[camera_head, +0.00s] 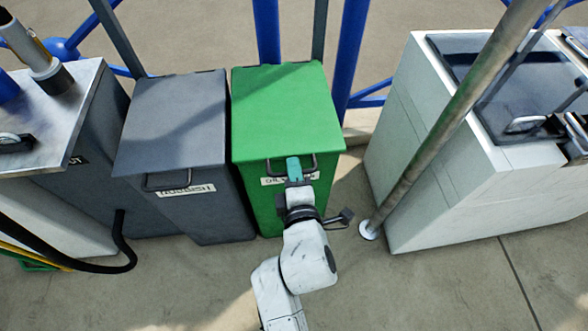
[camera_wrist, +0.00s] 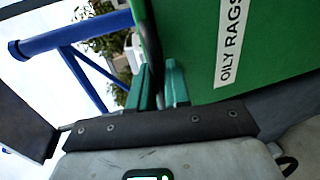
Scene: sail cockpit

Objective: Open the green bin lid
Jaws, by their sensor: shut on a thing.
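The green bin (camera_head: 262,205) stands in the middle of the head view, with its flat green lid (camera_head: 287,110) lying down over it. A dark bar handle (camera_head: 315,164) sticks out at the lid's front edge. My gripper (camera_head: 293,166) is at this handle, its teal fingers closed on the bar. In the wrist view the two fingers (camera_wrist: 160,80) are close together around the dark bar, beside the green bin front (camera_wrist: 275,45). Its white label (camera_wrist: 230,40) reads "OILY RAGS". In the head view my gripper partly covers the label and handle.
A grey bin (camera_head: 175,120) stands close on the left, with a steel-topped unit (camera_head: 50,120) beyond it. To the right are a slanted metal pole (camera_head: 440,120) and a white cabinet (camera_head: 430,200). Blue posts (camera_head: 350,45) rise behind. Floor is clear in front.

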